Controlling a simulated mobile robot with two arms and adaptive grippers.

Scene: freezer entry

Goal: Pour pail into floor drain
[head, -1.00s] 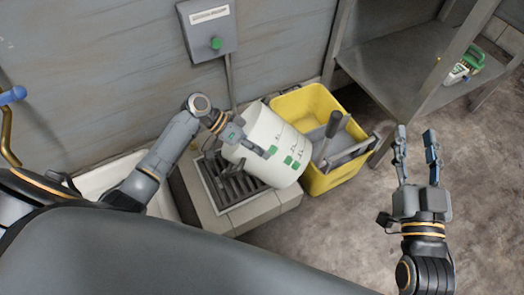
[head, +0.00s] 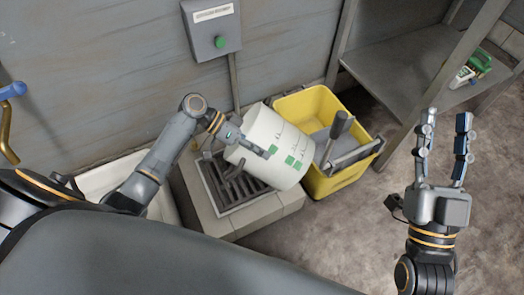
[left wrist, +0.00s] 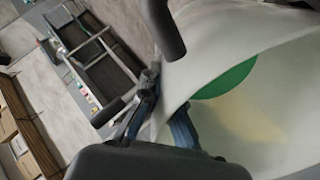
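The white pail (head: 278,150) with green markings lies strongly tilted over the right part of the floor drain (head: 218,190), a dark slotted grate set in pale tiles. My left gripper (head: 245,146) is at the pail's left end, one finger lying along its side. In the left wrist view the pail's pale wall (left wrist: 245,125) passes between the fingers, with a green patch showing. The gripper is shut on the pail. No liquid stream is visible, and the pail's inside is hidden in the head view. My right gripper (head: 444,150) is open and empty, off to the right.
A yellow mop bucket (head: 330,185) with a grey wringer stands close right of the pail. A metal shelf unit (head: 400,55) holds a green-and-white container (head: 468,74). A wall box (head: 212,28) with a green button is behind. A white basin (head: 110,178) is left of the drain. Floor at right is clear.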

